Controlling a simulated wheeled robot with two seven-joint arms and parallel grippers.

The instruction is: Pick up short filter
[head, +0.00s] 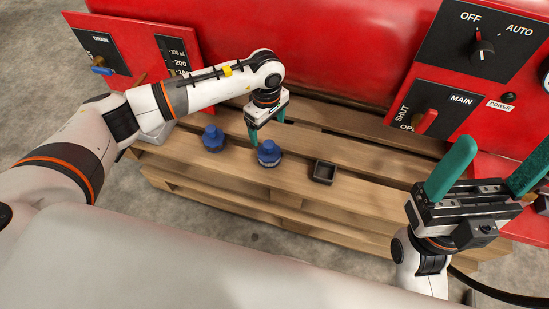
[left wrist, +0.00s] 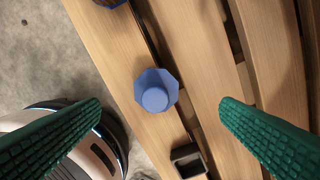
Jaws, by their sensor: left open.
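Two blue filters stand upright on the wooden pallet, a left one (head: 213,139) and a right one (head: 269,154). I cannot tell for sure which is the short one. My left gripper (head: 267,132) points down, open and empty, above the right filter. In the left wrist view that filter (left wrist: 155,90), with a faceted base and round top, sits between the spread green fingers (left wrist: 161,104), apart from both. The left filter (left wrist: 108,3) is cut off at the top edge there. My right gripper (head: 490,175) is open and empty at the right, fingers up.
A small black open box (head: 323,172) stands on the pallet (head: 200,175) right of the filters; it also shows in the left wrist view (left wrist: 187,160). A red machine (head: 330,45) with control panels rises behind the pallet.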

